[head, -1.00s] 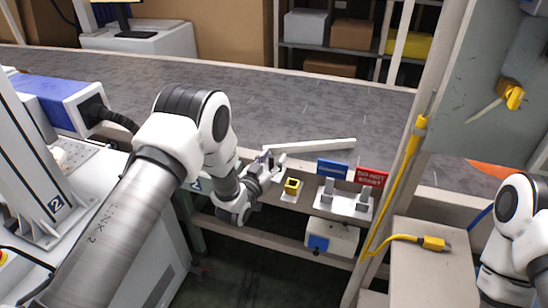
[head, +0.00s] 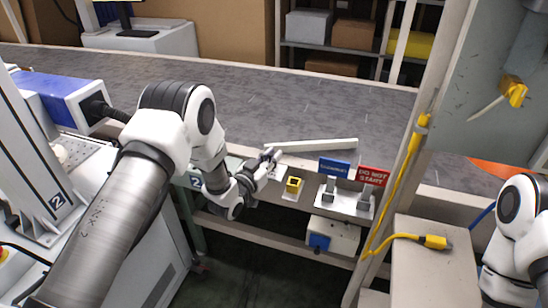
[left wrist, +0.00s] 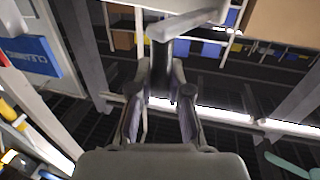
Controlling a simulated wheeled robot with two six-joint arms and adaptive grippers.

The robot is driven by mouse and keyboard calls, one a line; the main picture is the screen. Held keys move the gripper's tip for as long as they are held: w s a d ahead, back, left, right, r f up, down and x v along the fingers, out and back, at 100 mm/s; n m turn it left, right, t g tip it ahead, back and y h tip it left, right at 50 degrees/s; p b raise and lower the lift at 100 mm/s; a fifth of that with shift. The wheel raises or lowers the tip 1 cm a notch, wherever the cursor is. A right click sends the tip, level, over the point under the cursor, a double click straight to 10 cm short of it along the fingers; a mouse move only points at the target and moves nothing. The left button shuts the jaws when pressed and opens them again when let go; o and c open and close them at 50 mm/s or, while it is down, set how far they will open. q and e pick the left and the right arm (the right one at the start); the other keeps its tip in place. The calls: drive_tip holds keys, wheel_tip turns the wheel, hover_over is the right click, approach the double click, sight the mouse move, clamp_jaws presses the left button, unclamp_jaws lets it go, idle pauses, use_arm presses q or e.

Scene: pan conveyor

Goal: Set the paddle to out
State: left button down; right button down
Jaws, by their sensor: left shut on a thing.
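The paddle (head: 320,145) is a long pale bar lying along the near edge of the conveyor, its left end close to my left gripper. My left gripper (head: 270,157) is at that left end, shut on a grey upright piece that appears to be the paddle's handle. In the left wrist view, the fingers (left wrist: 161,105) close around this piece, with the pale bar (left wrist: 190,22) above it. The exact contact is partly hidden by the fingers. My right arm shows at the right edge, but its gripper is out of view.
The grey conveyor belt (head: 240,105) runs behind. Right of my left gripper are a yellow block (head: 293,183), a blue sign (head: 335,167) and a red sign (head: 373,176) on a metal stand. A post with a yellow cable (head: 400,180) stands farther right.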

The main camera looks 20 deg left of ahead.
use_arm(q)
drive_tip(key=shift+s+a+m+g+h+b, duration=0.15)
drive_tip(key=shift+a+m+h+b, duration=0.15)
drive_tip(key=shift+a+h, duration=0.25)
drive_tip(key=shift+s+a+m+g+h+b, duration=0.15)
drive_tip(key=shift+a+m+h+b, duration=0.15)
drive_tip(key=shift+a, duration=0.3)
drive_tip(key=shift+s+a+r+h+b, duration=0.15)
drive_tip(key=shift+a+h+b, duration=0.15)
drive_tip(key=shift+a, duration=0.9)
drive_tip(key=c, duration=1.4)
unclamp_jaws()
drive_tip(key=o, duration=0.3)
drive_tip(key=shift+a, duration=0.1)
drive_tip(key=v, duration=1.2)
